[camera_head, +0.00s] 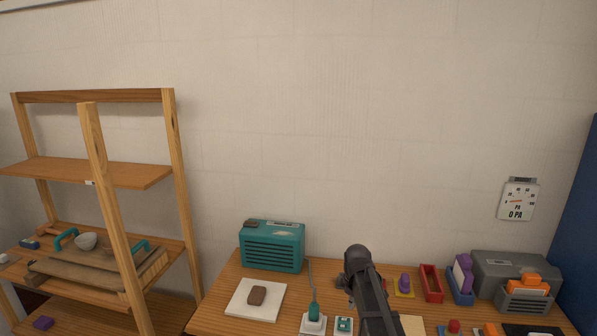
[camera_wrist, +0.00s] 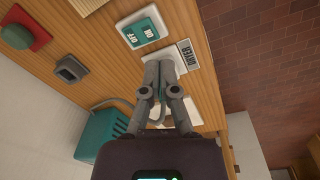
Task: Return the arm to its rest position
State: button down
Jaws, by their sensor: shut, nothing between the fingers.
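My arm (camera_head: 366,285) reaches over the wooden table in the head view, where its dark links hide the gripper's fingertips. In the wrist view my gripper (camera_wrist: 160,66) is shut and empty, its two grey fingers together. The fingers appear over a white piece beside the DRYER label (camera_wrist: 188,54). A teal ON/OFF switch (camera_wrist: 141,31) is just above and left of the fingertips in that view. I cannot tell whether the fingers touch anything.
The table (camera_head: 223,285) holds a teal heater-like box (camera_head: 272,246), a white pad (camera_head: 245,307) with a brown block (camera_head: 257,295), a teal plug (camera_head: 314,311), a red tray (camera_head: 431,284) and a grey machine (camera_head: 487,271). A wooden shelf (camera_head: 130,178) stands left.

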jog(key=s+m, duration=1.1)
jog(key=s, duration=0.9)
jog(key=shift+g, duration=0.4)
